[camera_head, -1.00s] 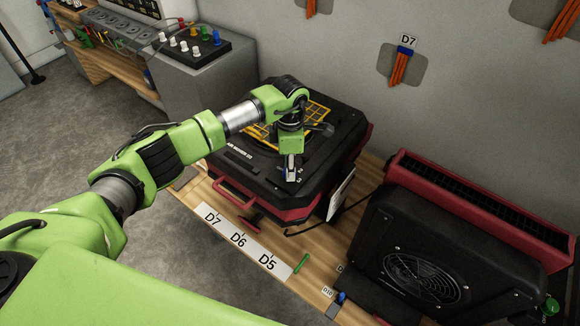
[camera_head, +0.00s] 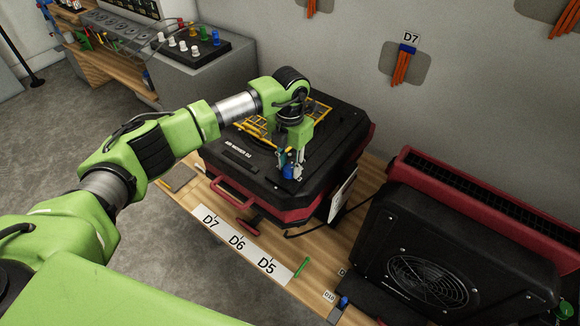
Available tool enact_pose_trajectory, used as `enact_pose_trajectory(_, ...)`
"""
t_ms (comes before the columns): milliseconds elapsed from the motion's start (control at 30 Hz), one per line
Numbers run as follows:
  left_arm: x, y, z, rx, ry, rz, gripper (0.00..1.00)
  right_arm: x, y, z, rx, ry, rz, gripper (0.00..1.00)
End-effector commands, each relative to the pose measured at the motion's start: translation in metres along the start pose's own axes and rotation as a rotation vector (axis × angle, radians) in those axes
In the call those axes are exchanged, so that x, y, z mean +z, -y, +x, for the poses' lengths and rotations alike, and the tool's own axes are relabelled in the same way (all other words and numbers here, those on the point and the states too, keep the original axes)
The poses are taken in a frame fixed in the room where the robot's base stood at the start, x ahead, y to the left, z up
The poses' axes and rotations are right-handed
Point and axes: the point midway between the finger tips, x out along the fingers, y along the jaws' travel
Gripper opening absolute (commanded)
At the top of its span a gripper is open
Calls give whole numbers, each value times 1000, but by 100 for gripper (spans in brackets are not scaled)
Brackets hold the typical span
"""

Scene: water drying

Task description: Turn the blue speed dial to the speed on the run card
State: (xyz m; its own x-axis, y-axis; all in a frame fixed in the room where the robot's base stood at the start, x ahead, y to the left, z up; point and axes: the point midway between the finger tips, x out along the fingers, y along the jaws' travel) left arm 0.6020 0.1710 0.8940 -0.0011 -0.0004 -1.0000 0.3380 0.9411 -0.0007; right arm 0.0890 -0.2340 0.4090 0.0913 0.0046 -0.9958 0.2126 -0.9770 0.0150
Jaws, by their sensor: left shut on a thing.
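The air mover (camera_head: 239,180) is a black box with a red base and a yellow grille on top, on a wooden bench. My left gripper (camera_head: 291,176) points straight down at the front right of its top. It is shut on the blue speed dial (camera_head: 287,170), of which only a little blue shows between the fingers. The dial's pointer and its scale numbers are hidden or too small to read. A white card (camera_head: 342,194) hangs at the right side of the air mover, seen edge-on, and its writing cannot be read. My right gripper is out of view.
A label strip (camera_head: 239,244) reading D7, D6, D5 lies along the bench front, with a green stick (camera_head: 301,267) beside it. A black and red fan unit (camera_head: 400,225) stands to the right. A cable runs between the machines.

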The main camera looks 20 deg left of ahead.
Motion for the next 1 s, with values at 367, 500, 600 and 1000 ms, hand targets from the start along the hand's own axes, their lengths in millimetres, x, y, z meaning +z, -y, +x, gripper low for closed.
enact_pose_trajectory(367,1,-2,-1,1,4,-357,4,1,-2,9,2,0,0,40)
enact_pose_trajectory(500,1,-2,-2,0,5,-489,4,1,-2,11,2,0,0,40)
enact_pose_trajectory(600,1,-2,-2,0,5,-584,4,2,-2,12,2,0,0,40)
enact_pose_trajectory(1000,1,-2,-2,-2,6,-942,4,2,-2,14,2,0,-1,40)
